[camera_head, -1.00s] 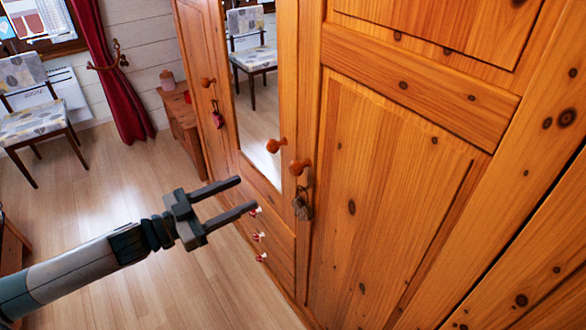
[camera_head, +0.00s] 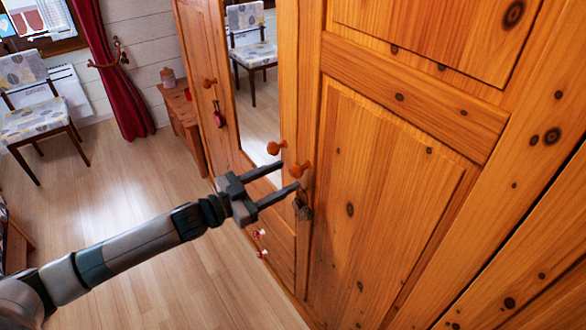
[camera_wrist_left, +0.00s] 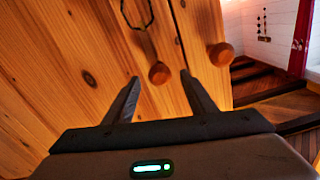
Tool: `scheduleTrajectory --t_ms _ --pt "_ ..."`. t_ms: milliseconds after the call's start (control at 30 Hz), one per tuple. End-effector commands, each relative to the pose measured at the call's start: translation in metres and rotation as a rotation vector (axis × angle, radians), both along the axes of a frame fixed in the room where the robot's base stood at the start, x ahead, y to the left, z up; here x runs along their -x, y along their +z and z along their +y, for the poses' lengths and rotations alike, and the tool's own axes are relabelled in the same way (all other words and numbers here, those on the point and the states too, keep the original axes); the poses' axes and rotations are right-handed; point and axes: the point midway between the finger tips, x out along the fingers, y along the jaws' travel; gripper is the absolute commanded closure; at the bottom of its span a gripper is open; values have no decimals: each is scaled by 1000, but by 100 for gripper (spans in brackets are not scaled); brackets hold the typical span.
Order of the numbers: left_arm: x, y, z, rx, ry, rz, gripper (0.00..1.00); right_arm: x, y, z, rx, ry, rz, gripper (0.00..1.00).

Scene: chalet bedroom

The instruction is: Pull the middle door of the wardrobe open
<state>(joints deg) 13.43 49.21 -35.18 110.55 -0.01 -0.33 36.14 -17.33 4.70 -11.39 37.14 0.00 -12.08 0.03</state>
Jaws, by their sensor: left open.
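The pine wardrobe has a mirrored middle door (camera_head: 258,80) between two panelled doors, and it looks closed. Its round wooden knob (camera_head: 276,147) sits low on the frame beside the mirror and shows in the left wrist view (camera_wrist_left: 219,54). The right panelled door (camera_head: 385,190) has its own knob (camera_head: 299,170), with keys (camera_head: 302,206) below it. My left gripper (camera_head: 289,175) is open and empty, its tips just below the two knobs. In the left wrist view the right door's knob (camera_wrist_left: 160,73) appears between the fingers, beyond the tips. My right gripper is not in view.
Drawers with small red-and-white knobs (camera_head: 261,254) lie below the mirror, partly behind my gripper. The left door (camera_head: 203,45) has a knob and a pink tag. A small wooden cabinet (camera_head: 183,117), a red curtain (camera_head: 115,80) and a chair (camera_head: 38,110) stand farther back. The wooden floor is clear.

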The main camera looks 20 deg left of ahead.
Motion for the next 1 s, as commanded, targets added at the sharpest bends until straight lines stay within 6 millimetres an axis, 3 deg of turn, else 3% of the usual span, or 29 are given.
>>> scheduleTrajectory --t_ms 100,300,700,767,900,933,1000 --pt "-14 3 -11 2 -1 -1 49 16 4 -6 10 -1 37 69" --pt "-28 1 -22 0 -1 -1 49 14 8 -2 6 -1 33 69" --pt "-32 0 -25 0 -1 0 49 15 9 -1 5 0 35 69" --pt "-32 0 -25 0 -1 0 61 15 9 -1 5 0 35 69" --pt "-32 0 -25 0 -1 0 94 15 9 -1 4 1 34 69" --pt "-32 0 -25 0 -1 0 100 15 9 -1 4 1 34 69" --pt "-31 0 -25 0 -1 0 100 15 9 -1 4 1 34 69"
